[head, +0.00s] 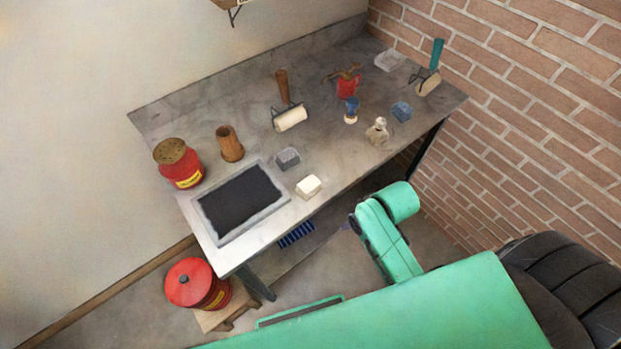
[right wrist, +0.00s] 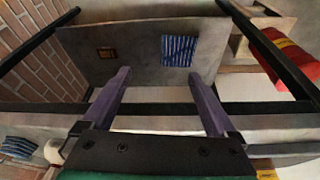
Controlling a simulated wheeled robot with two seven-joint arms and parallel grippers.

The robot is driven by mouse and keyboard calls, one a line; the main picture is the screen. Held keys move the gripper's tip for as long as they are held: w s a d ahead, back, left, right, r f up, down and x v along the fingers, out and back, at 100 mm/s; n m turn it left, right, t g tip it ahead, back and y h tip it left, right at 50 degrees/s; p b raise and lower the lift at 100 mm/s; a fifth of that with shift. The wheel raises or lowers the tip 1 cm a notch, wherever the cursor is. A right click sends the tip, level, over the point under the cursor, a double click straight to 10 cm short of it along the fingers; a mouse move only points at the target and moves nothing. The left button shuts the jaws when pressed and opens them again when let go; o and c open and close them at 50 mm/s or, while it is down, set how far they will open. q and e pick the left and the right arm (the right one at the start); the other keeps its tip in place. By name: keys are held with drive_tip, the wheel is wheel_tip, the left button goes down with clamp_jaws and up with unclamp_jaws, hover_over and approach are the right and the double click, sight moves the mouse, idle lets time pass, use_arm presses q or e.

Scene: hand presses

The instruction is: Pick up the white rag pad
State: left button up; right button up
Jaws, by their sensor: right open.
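The white rag pad (head: 308,186) looks like a small cream-white block. It lies on the workbench near the front edge, just right of the dark framed slab in the head view. I cannot make it out in the right wrist view. My right gripper (right wrist: 160,82) shows in the right wrist view with two purple-grey fingers wide apart and nothing between them. Beyond the fingers is a low shelf. In the head view my right arm is in front of the bench, apart from the pad, with its fingers hidden. My left gripper is not in view.
A grey block (head: 288,158) lies just behind the white pad. The dark slab (head: 240,200) is to its left. A blue striped cloth (right wrist: 179,50) lies on the low shelf.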

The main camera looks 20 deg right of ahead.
wheel_tip(320, 180, up, 6)
drive_tip(key=w+a+n, duration=0.1)
drive_tip(key=a, duration=0.1)
wheel_tip(320, 180, up, 13)
drive_tip(key=n+g+p, duration=0.1)
drive_tip(key=n+g, duration=0.3)
drive_tip(key=n, duration=1.5)
hover_over(309, 183)
use_arm(q)
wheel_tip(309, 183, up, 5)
drive_tip(key=p, duration=0.3)
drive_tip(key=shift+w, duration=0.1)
use_arm(e)
drive_tip(key=shift+t+h, duration=0.3)
wheel_tip(309, 183, down, 14)
drive_tip(key=shift+r, duration=0.15)
drive_tip(key=c, duration=1.4)
use_arm(q)
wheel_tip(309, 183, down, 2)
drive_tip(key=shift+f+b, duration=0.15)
drive_tip(key=shift+b, duration=0.85)
use_arm(e)
wheel_tip(309, 183, up, 20)
drive_tip(key=shift+r, duration=0.1)
drive_tip(key=shift+c, duration=0.2)
